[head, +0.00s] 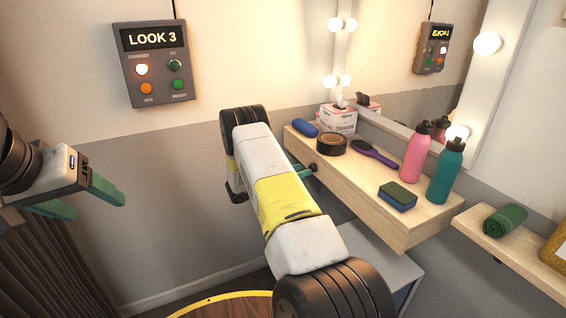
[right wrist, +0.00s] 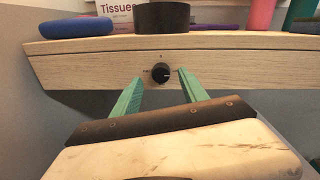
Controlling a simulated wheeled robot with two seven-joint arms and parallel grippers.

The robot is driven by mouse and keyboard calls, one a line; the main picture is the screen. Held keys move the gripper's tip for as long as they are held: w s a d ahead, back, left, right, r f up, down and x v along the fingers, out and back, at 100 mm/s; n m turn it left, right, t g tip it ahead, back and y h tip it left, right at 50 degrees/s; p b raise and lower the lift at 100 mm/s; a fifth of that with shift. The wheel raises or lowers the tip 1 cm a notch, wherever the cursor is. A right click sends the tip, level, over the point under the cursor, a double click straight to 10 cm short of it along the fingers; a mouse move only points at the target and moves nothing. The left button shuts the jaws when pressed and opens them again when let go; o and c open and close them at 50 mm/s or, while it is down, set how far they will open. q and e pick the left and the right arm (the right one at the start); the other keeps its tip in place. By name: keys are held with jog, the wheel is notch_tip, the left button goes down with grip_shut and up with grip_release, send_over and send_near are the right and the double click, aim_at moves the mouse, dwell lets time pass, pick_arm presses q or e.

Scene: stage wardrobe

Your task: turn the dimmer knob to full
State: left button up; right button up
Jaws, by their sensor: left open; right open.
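The dimmer knob (right wrist: 161,72) is a small round black knob on the front face of the wooden shelf (right wrist: 220,68). A pale mark on it points to the right in the right wrist view. In the head view the knob (head: 313,167) shows just beyond my right gripper's green fingers. My right gripper (right wrist: 161,79) is open, its fingertips on either side of the knob in the picture; I cannot tell whether they touch it. My left gripper (head: 98,206) is open and empty at the far left, away from the shelf.
On the shelf stand a tissue box (head: 338,119), tape roll (head: 332,144), hairbrush (head: 373,153), sponge (head: 397,195), pink bottle (head: 414,155) and teal bottle (head: 445,172). A lit control box (head: 155,65) hangs on the wall. A rolled green towel (head: 505,220) lies on the right shelf.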

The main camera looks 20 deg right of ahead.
aim_at(313, 168)
jog(key=shift+w+d, duration=0.15)
jog(key=shift+d, duration=1.45)
grip_shut()
